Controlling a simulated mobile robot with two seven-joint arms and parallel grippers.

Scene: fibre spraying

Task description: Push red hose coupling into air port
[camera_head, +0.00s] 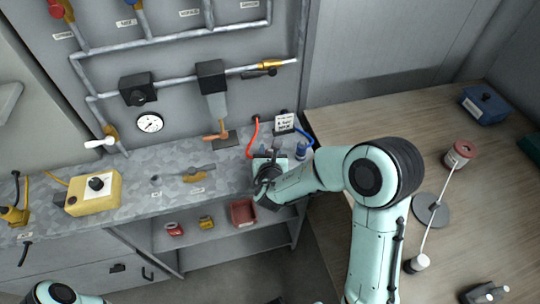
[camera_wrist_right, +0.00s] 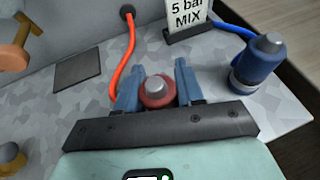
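The red hose coupling (camera_wrist_right: 156,92), with a silver tip, is between the two blue fingers of my right gripper (camera_wrist_right: 158,88) in the right wrist view. The fingers sit close against its sides. In the head view my right gripper (camera_head: 268,172) is over the counter's right end and mostly hides the coupling. An orange-red hose (camera_wrist_right: 128,52) runs from the wall down behind the left finger; it also shows in the head view (camera_head: 252,138). I cannot tell which fitting is the air port. Only part of my left arm shows at the lower left; its gripper is out of view.
A blue coupling (camera_wrist_right: 258,62) with its hose stands right of my right gripper. A "5 bar MIX" sign (camera_wrist_right: 187,14) stands behind. Pipes (camera_head: 150,42) and a gauge (camera_head: 149,123) are on the wall panel. A wooden table (camera_head: 400,120) is at the right.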

